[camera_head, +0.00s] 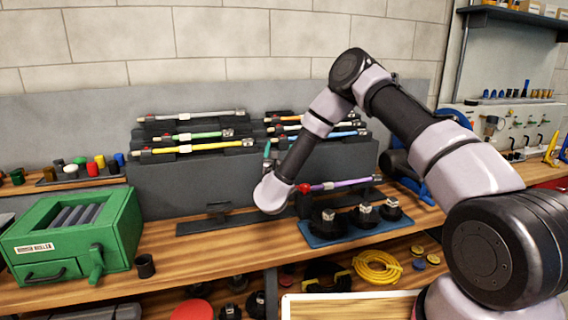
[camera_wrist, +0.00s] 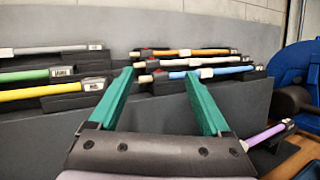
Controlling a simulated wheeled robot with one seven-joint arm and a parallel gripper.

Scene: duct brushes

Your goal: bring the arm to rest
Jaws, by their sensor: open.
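My gripper (camera_wrist: 158,74) is open, with two teal fingers spread apart and nothing between them in the wrist view. In the head view, one teal fingertip of my gripper (camera_head: 267,149) shows beside the wrist, in front of the dark rack (camera_head: 220,185); the rest of the gripper is mostly hidden. My arm reaches in from the right, bent at a high elbow, with its forearm sloping down to the left over the bench.
Rods with yellow (camera_head: 205,147), green (camera_head: 205,135) and other coloured handles lie on the rack. A purple rod (camera_head: 345,184) lies lower, right of my wrist. A blue mat (camera_head: 318,238) holds dark brush heads. A green box (camera_head: 75,235) stands left.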

